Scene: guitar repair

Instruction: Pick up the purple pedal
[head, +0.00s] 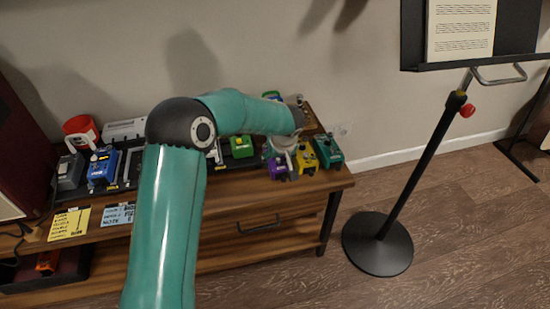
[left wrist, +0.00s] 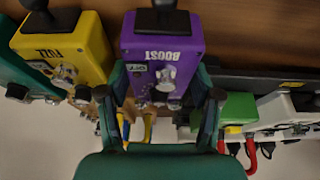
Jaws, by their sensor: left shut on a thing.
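The purple pedal (head: 279,168), marked BOOST, sits at the front of the wooden cabinet top, left of a yellow pedal. It also shows in the left wrist view (left wrist: 188,37), where its near end lies between my fingers. My left gripper (head: 284,150) reaches down over it from behind. In the left wrist view my left gripper (left wrist: 162,82) has a finger on each side of the pedal and is shut on it. I cannot tell any gap between pedal and cabinet. My right gripper is not in view.
The yellow pedal (head: 305,159) and a dark green pedal (head: 328,151) stand close on the right. A bright green pedal (head: 241,147) and a blue pedal (head: 102,167) are left, on a black board. A music stand (head: 425,165) stands on the floor at right.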

